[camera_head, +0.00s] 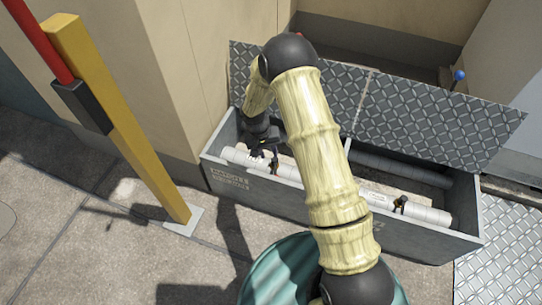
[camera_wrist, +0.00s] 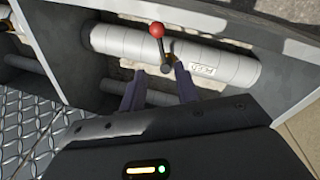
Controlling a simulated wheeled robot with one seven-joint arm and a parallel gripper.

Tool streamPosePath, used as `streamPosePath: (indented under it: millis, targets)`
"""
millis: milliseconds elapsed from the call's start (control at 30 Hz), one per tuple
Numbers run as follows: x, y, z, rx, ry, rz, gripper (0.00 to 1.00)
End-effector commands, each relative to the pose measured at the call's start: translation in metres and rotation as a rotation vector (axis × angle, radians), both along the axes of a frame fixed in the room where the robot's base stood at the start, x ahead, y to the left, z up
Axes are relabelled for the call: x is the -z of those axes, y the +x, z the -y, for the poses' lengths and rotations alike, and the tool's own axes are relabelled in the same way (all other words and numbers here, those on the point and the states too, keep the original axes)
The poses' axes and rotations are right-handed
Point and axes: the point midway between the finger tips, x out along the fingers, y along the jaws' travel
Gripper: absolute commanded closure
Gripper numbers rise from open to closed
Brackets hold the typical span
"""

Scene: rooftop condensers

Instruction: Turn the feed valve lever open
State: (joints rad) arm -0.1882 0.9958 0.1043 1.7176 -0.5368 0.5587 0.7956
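In the wrist view a valve lever (camera_wrist: 161,50) with a red ball knob (camera_wrist: 156,30) stands on a pale grey pipe (camera_wrist: 125,42). A small white tag (camera_wrist: 201,70) lies on the pipe beside it; its upside-down lettering is too small to read surely. My gripper (camera_wrist: 160,71) is open, its two fingers apart, with the lever's dark base between and just beyond the tips. I cannot tell whether they touch it. In the head view my gripper (camera_head: 263,143) is over the left end of the pipe (camera_head: 285,169), and my arm hides part of the trench.
The pipes lie in a grey box (camera_head: 222,178) with raised diamond-plate lids (camera_head: 430,120) behind. A second black valve fitting (camera_head: 400,203) sits on the pipe at right. A blue knob (camera_head: 459,76) is at back right. A yellow post (camera_head: 125,130) stands at left beside bare paving.

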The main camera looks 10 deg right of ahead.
Motion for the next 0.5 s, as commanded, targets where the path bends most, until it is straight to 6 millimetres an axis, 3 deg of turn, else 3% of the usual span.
streamPosePath:
  millis: [33,200,500]
  targets:
    - [-0.016,0.001,-0.003,-0.001,0.001,0.003,0.68]
    - [-0.039,0.001,-0.008,-0.001,0.0,0.002,0.68]
    - [-0.045,0.0,-0.009,0.0,0.0,-0.001,0.68]
